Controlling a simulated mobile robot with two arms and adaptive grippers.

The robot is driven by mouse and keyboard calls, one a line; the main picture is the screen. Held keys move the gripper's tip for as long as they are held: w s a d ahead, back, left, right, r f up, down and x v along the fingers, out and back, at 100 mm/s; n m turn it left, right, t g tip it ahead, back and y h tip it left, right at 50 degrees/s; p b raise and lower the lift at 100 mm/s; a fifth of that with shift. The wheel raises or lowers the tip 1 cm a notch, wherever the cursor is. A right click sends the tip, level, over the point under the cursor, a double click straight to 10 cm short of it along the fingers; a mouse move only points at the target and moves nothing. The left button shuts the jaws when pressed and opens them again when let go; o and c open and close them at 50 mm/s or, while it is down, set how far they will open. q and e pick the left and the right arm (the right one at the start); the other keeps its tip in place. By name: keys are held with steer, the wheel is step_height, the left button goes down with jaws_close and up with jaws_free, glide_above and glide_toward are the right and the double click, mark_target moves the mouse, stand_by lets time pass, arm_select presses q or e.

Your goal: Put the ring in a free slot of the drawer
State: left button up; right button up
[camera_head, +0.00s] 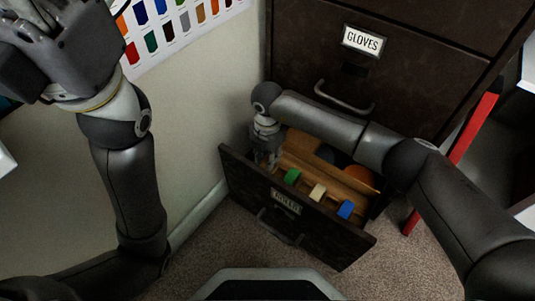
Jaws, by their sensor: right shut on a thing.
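The open drawer (335,238) is the low one of a dark cabinet, with a wooden insert (300,150) inside. My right gripper (266,162) points down into the drawer's left end, behind the front panel. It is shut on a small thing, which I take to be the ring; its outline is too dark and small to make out. My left gripper (35,40) is raised at the upper left, partly cut off. My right forearm hides part of the drawer.
An orange round thing (360,176) and a dark one lie at the drawer's back right. Above is a closed drawer labelled GLOVES (362,41) with a metal handle (343,99). A wall (205,110) is close on the left. Carpet (225,245) is clear in front.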

steer(key=shift+f, duration=0.2)
steer(key=o, duration=0.8)
steer(key=o, duration=0.5)
steer(key=shift+c, duration=0.2)
